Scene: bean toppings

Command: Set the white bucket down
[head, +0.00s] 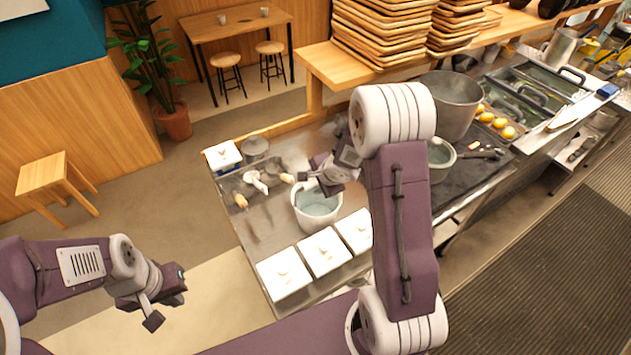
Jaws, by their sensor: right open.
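The white bucket (318,222) is upright at the middle of the steel counter, with a pale grey-blue inside. It looks to rest on the counter, though its base is partly hard to see. My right gripper (318,181) is open at the bucket's far rim, with its fingers just above or beside the rim; I cannot tell whether they touch it. My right arm hides part of the counter to the right. My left gripper (163,302) is away from the counter, over the floor at the lower left, and holds nothing visible; its finger gap is unclear.
White lidded containers (323,252) line the counter's near edge, close to the bucket. Utensils with wooden handles (258,183) lie to its left. A large metal pot (450,100) and a smaller pot (440,158) stand to the right. Stacked wooden trays (375,30) sit behind.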

